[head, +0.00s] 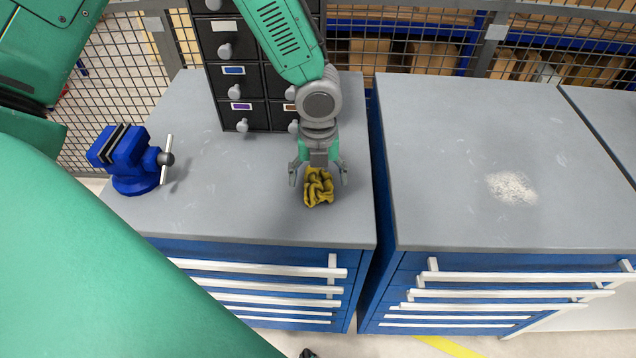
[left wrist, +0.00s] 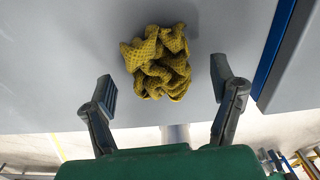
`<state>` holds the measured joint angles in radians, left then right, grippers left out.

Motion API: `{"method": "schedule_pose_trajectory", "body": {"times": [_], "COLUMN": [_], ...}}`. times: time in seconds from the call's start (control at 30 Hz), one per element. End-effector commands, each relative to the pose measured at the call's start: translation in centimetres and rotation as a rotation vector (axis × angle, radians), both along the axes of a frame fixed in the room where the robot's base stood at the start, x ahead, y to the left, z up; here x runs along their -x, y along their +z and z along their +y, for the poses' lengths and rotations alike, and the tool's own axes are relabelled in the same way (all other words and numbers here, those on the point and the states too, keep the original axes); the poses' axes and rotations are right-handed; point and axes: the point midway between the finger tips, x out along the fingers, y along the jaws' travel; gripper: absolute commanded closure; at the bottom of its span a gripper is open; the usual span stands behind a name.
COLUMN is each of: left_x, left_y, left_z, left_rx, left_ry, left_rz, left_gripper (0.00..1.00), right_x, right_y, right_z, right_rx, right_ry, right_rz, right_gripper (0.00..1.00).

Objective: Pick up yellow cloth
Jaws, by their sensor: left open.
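A crumpled yellow cloth (head: 318,188) lies on the grey top of the left blue cabinet (head: 250,215), near its right front part. My left gripper (head: 318,178) is directly over the cloth, with one finger on each side of it. In the left wrist view the cloth (left wrist: 157,62) lies a little beyond the two spread fingertips (left wrist: 165,85), and gaps show between it and both fingers. The left gripper is open and holds nothing. My right gripper is in neither view.
A blue vise (head: 128,160) stands at the left of the same top. A black drawer unit (head: 240,75) stands at the back. A gap separates this cabinet from the right-hand one (head: 450,150), whose top is clear except for a whitish patch (head: 511,188).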

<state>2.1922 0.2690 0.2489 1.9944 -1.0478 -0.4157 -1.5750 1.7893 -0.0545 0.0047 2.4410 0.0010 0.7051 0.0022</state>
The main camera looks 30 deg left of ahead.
Motion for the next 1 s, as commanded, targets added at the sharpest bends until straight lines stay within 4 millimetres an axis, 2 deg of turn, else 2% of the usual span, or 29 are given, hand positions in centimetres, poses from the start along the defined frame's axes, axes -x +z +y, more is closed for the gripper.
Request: {"method": "schedule_pose_trajectory", "body": {"times": [0.13,0.37,0.4,0.5,0.53,0.87,1.0], "left_x": [-0.1,0.0,0.0,0.0,-0.1,-0.1,-0.2], "left_y": [-1.6,-1.7,-1.7,-1.7,-1.7,-1.7,-0.4], "left_z": [0.1,0.1,0.1,0.1,0.1,0.1,0.0], "left_rx": [-0.001,0.0,0.0,0.0,0.0,0.0,0.002], "left_ry": [0.0,0.0,0.001,0.001,0.001,0.001,0.002], "left_rz": [0.0,-0.002,-0.002,-0.002,-0.002,-0.003,-0.006], "left_gripper": [0.21,0.21,0.25,0.53,0.58,0.58,0.58], "right_x": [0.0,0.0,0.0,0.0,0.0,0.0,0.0], "right_y": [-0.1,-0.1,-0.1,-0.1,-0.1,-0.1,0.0], "right_z": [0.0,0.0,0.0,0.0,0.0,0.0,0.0], "right_rx": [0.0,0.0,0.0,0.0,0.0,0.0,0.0], "right_ry": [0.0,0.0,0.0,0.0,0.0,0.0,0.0], "right_rz": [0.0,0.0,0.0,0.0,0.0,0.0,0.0], "right_gripper": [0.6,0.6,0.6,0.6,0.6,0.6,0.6]}}
